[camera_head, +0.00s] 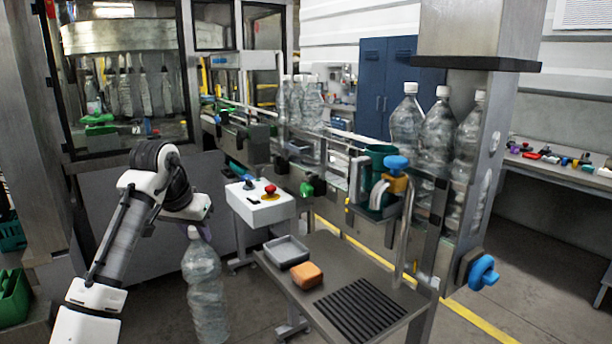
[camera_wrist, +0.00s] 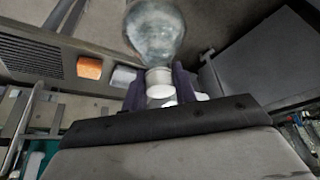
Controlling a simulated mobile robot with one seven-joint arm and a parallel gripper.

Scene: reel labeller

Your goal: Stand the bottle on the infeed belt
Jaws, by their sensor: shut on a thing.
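My gripper (camera_head: 197,222) is at the left of the head view, shut on the white-capped neck of a clear plastic bottle (camera_head: 205,290). The bottle hangs upright below it, left of the small table; its base is near the picture's lower edge. In the wrist view the neck (camera_wrist: 159,80) sits between the purple fingers, with the clear body (camera_wrist: 155,35) beyond. The infeed belt (camera_head: 342,152) runs from the glass-fronted machine toward the steel column. Several bottles (camera_head: 305,105) stand on it, and more (camera_head: 437,130) stand beside the column. Rails and those bottles hide much of its surface.
A steel side table (camera_head: 325,300) carries a grey tray (camera_head: 286,250), an orange block (camera_head: 306,274) and a black ribbed mat (camera_head: 360,308). A white control box (camera_head: 260,205) with a red button stands between my arm and the belt. A blue knob (camera_head: 483,272) juts out at right.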

